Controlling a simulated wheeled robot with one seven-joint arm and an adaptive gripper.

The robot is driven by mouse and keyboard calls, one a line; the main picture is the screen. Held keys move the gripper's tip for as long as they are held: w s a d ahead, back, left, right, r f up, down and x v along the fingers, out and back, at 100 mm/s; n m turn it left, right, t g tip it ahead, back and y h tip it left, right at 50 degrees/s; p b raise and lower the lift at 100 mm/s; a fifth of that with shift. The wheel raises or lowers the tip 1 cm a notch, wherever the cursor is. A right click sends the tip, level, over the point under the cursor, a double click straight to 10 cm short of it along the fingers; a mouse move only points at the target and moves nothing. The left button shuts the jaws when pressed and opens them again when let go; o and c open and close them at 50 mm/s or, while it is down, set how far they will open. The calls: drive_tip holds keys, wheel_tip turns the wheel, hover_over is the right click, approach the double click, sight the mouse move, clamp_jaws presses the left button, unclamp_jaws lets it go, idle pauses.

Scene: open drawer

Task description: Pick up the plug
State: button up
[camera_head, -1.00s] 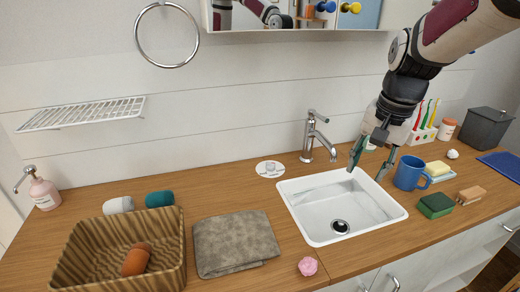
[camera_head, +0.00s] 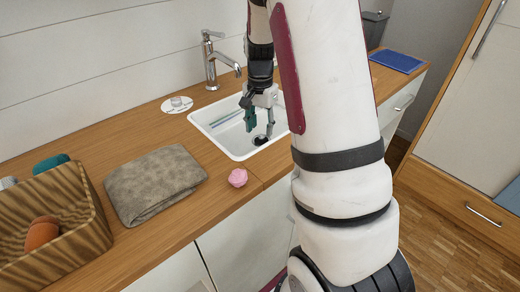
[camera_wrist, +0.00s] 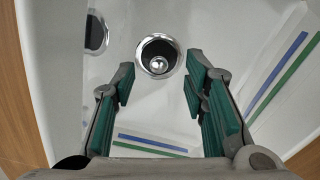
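The sink (camera_head: 212,132) is a white basin set in the wooden counter. At its bottom is a dark round drain with a bright metal ring. A small shiny round knob, seemingly the plug (camera_wrist: 158,64), sits in the middle of the drain; I cannot tell how far it sits down. My gripper (camera_head: 260,128) reaches down into the sink above the drain. In the wrist view my gripper (camera_wrist: 160,84) is open and empty, its green-padded fingers on either side below the drain. The knob lies just beyond the fingertips, not touched.
The faucet (camera_head: 212,62) stands behind the sink, beside a white disc (camera_head: 176,105) with a small grey object. A grey towel (camera_head: 150,182), pink item (camera_head: 238,177) and basket (camera_head: 85,215) lie left. My arm hides the counter to the right.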

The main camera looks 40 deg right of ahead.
sight(261, 140)
drive_tip(key=shift+d+f+b, duration=0.15)
drive_tip(key=shift+f+b, duration=0.2)
drive_tip(key=shift+f, duration=1.25)
drive_tip(key=shift+d+f+b, duration=0.1)
drive_tip(key=shift+f+b, duration=0.25)
drive_tip(key=shift+f, duration=1.2)
clamp_jaws()
